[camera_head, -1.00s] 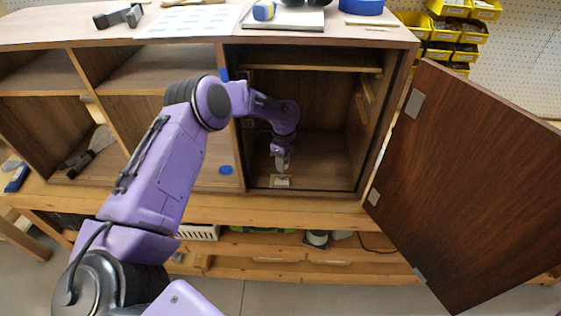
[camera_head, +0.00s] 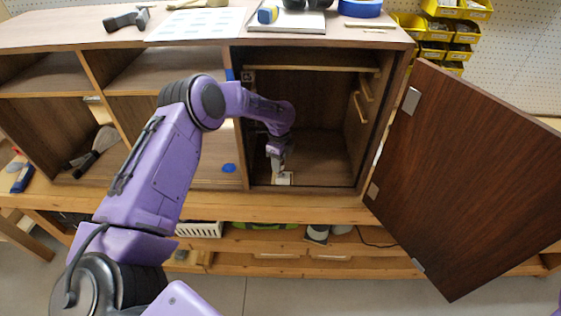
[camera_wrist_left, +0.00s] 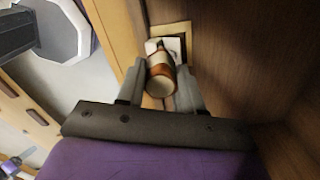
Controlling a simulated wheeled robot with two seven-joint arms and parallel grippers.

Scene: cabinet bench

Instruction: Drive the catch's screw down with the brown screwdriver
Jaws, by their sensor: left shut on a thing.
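My left gripper (camera_head: 279,166) reaches into the open cabinet bay, low near its floor at the front. In the left wrist view the left gripper (camera_wrist_left: 160,88) is shut on the brown screwdriver (camera_wrist_left: 160,75), whose rounded brown and pale handle sits between the fingers. Beyond the handle is a small pale plate with a dark edge (camera_wrist_left: 172,40), which looks like the catch; it also shows as a light patch on the cabinet floor (camera_head: 284,179). The screw and the screwdriver's tip are hidden. My right gripper is not in view.
The cabinet door (camera_head: 470,175) stands open at the right. The bay's side walls and upper shelf (camera_head: 312,67) surround my arm. Tools and a blue tape roll (camera_head: 362,8) are on the cabinet top.

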